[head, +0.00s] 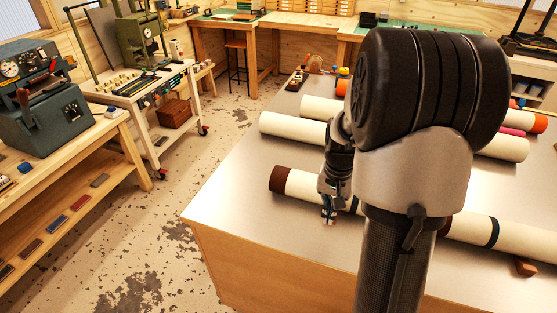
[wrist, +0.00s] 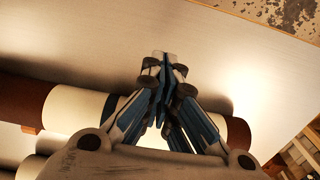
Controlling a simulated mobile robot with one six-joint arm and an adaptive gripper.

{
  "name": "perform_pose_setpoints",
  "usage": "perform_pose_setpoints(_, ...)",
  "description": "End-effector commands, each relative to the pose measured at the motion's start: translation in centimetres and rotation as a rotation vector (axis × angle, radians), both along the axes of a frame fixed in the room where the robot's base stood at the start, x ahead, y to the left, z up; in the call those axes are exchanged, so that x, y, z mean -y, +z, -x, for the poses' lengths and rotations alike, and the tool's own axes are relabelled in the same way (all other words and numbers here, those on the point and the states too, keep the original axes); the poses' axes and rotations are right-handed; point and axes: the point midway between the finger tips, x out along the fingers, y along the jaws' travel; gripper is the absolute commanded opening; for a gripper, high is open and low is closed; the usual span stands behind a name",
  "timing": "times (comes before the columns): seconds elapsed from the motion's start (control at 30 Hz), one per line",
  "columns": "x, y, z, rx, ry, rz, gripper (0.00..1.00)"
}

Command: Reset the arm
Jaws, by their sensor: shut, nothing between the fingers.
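My gripper (head: 328,216) hangs over the metal-topped table (head: 225,200) in the head view, close to the front cream roll. In the wrist view my gripper (wrist: 163,58) is shut, its blue-padded fingertips together and empty. The front roll (head: 300,186) has a brown end and dark bands; part of it is hidden behind my arm. The same roll (wrist: 75,108) crosses the wrist view behind my fingers, with brown at both visible ends. I cannot tell whether the fingers touch it.
More cream rolls (head: 290,130) lie farther back on the table, with orange-ended ones (head: 513,88) at the back right. A brown block (head: 526,269) sits by the front roll. A bench with machines (head: 45,110) stands at left; the floor (head: 190,185) between is clear.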

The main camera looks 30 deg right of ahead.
Motion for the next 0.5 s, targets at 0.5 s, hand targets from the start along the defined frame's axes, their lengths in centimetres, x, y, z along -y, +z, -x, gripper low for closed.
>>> perform_pose_setpoints(0.5,-8.8,8.7,0.7,0.117,0.266,0.071,0.00)
